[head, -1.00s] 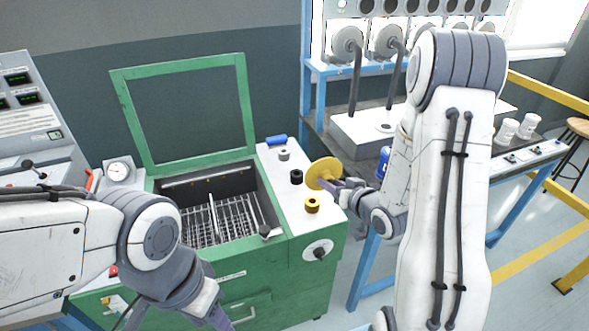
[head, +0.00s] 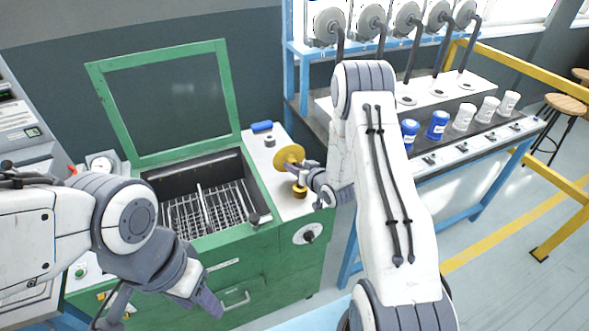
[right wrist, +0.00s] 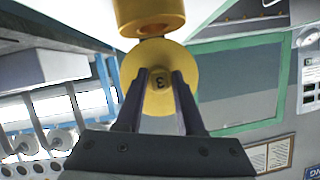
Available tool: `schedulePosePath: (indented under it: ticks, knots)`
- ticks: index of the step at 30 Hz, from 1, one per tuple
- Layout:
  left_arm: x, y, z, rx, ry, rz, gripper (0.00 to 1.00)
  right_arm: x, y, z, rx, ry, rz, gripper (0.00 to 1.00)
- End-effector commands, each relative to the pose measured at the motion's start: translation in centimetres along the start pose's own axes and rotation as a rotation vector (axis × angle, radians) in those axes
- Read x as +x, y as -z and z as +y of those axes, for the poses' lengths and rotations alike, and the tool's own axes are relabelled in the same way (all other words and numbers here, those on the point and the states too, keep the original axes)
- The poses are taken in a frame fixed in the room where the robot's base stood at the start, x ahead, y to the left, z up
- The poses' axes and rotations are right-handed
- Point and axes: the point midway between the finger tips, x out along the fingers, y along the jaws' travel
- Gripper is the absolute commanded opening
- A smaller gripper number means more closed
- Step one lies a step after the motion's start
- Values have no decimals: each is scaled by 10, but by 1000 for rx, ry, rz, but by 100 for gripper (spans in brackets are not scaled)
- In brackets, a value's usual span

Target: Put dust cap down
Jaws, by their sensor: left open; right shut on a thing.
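The dust cap is likely the yellow disc (head: 287,155), held in my right gripper (head: 302,167) above the white side top of the green cabinet. In the right wrist view, the disc (right wrist: 187,72) has a small hub marked 3 between the fingers of my right gripper (right wrist: 160,75). A yellow cylinder (head: 299,192) stands on the white top just below the gripper. It shows close at the top of the right wrist view (right wrist: 150,14); I cannot tell whether it touches the disc. My left gripper (head: 209,303) is open and empty in front of the cabinet.
The green cabinet (head: 240,258) has an open basin with a rack (head: 205,207) and a raised lid (head: 170,107). A blue roll (head: 262,127) and a grey knob (head: 270,141) sit on the white top. A bench with blue and white jars (head: 438,125) stands right.

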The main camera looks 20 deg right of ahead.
Motion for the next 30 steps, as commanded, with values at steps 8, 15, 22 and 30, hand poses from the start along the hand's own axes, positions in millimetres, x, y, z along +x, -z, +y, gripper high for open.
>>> schedulePosePath:
  ticks: [8,15,22,30]
  knots:
    - [-5,0,0,0,0,0,50,8,-16,4,-2,2,2,0]
    - [-2,0,0,0,0,0,50,8,-19,5,-2,2,1,0]
    - [0,0,0,0,0,0,50,9,-20,5,-1,2,1,67]
    - [-1,0,0,0,0,0,50,8,-19,5,-1,2,1,67]
